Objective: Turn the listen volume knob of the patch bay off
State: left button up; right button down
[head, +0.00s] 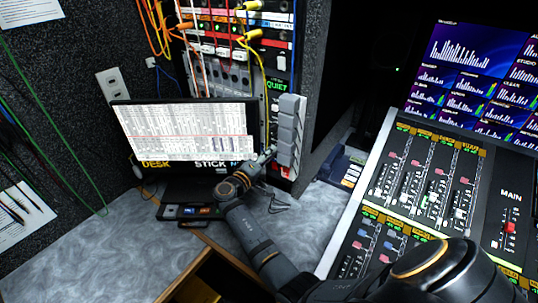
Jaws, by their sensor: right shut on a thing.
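The patch bay (225,32) is in the rack at the top middle of the head view, with orange, yellow, white and red cables plugged into it. My right arm reaches in from the lower right. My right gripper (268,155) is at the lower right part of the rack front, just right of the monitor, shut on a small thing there. That thing sits where the listen volume knob would be, but the fingers hide it, so its turn and marks cannot be read. My left gripper is not in view.
A monitor (185,130) stands left of my right gripper. A mixing console (430,185) fills the right side. The grey desk (90,250) is clear at the lower left. Loose cables hang at the left.

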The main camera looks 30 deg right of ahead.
jog(key=shift+f+n+p, duration=0.1)
jog(key=shift+n+p, duration=2.55)
jog(key=shift+n, duration=3.65)
jog(key=shift+f, duration=0.1)
jog(key=c, duration=1.1)
grip_release()
